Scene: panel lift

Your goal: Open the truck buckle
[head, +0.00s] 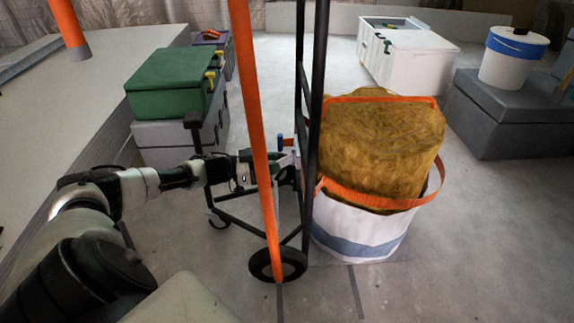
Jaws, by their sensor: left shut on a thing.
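The black-framed truck (316,100) stands upright on wheels in the middle of the head view. A small buckle (281,143) with a blue-green part and a bit of orange beside it sits at its left side. My left arm reaches in from the left, and my left gripper (282,162) is shut on the buckle, low at the truck frame. An orange bar or strap (256,120) runs down in front and hides part of the gripper. The exact hold on the buckle is too small to make out. My right gripper is out of view.
A white bucket (355,235) with orange straps holds a yellow-brown roll (385,145), close right of the truck. A green case (170,84) sits on a grey one at left, near stacked panels (75,110). A white cooler (405,55) stands behind. Front-right floor is clear.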

